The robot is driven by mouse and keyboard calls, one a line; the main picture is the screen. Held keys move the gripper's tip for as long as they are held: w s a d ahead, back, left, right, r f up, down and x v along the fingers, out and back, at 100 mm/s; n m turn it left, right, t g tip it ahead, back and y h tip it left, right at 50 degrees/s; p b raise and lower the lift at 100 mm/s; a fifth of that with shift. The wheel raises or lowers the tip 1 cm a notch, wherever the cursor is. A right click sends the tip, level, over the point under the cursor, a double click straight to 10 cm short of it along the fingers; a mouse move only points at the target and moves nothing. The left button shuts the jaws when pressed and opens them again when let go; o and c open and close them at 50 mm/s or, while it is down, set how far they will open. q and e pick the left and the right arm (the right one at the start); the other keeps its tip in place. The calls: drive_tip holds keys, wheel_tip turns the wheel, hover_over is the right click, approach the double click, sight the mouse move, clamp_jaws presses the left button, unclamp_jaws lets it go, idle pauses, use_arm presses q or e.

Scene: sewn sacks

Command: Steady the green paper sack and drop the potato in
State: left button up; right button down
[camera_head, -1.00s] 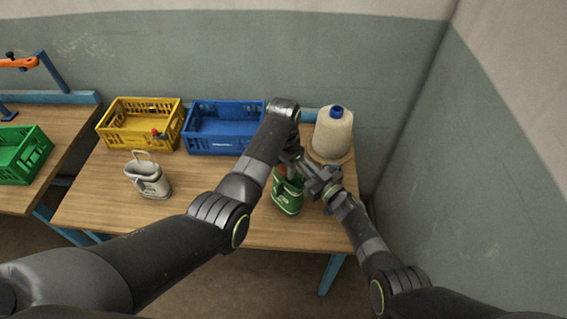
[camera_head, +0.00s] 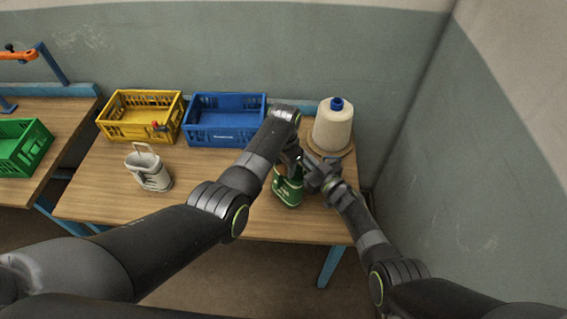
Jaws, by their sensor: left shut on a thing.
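The green paper sack (camera_head: 287,193) stands upright on the table's right part, with its upper part partly covered by my arms. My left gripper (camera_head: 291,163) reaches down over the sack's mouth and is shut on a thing. That thing is largely hidden; a small brownish patch at the mouth fits the potato. My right gripper (camera_head: 314,176) is at the sack's upper right side, close against it. Its fingers are too small and covered to tell whether they are open or grip the rim.
A large cream thread cone (camera_head: 333,128) with a blue top stands just behind my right gripper. A blue crate (camera_head: 225,138) and a yellow crate (camera_head: 130,133) stand along the back. A pale sack with a handle (camera_head: 152,175) stands at left. The table (camera_head: 110,200) is clear between the sacks.

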sight(284, 165)
use_arm(q)
drive_tip(key=shift+s+f, duration=0.15)
drive_tip(key=shift+f, duration=0.1)
use_arm(e)
drive_tip(key=shift+w, duration=0.1)
use_arm(q)
drive_tip(key=o, duration=0.4)
use_arm(e)
drive_tip(key=shift+d, duration=0.1)
use_arm(q)
drive_tip(key=o, duration=0.5)
use_arm(e)
drive_tip(key=shift+w+f, duration=0.1)
use_arm(q)
drive_tip(key=shift+r, duration=0.15)
wheel_tip(284, 165, up, 12)
use_arm(e)
drive_tip(key=shift+f, duration=0.15)
drive_tip(key=c, duration=1.5)
unclamp_jaws()
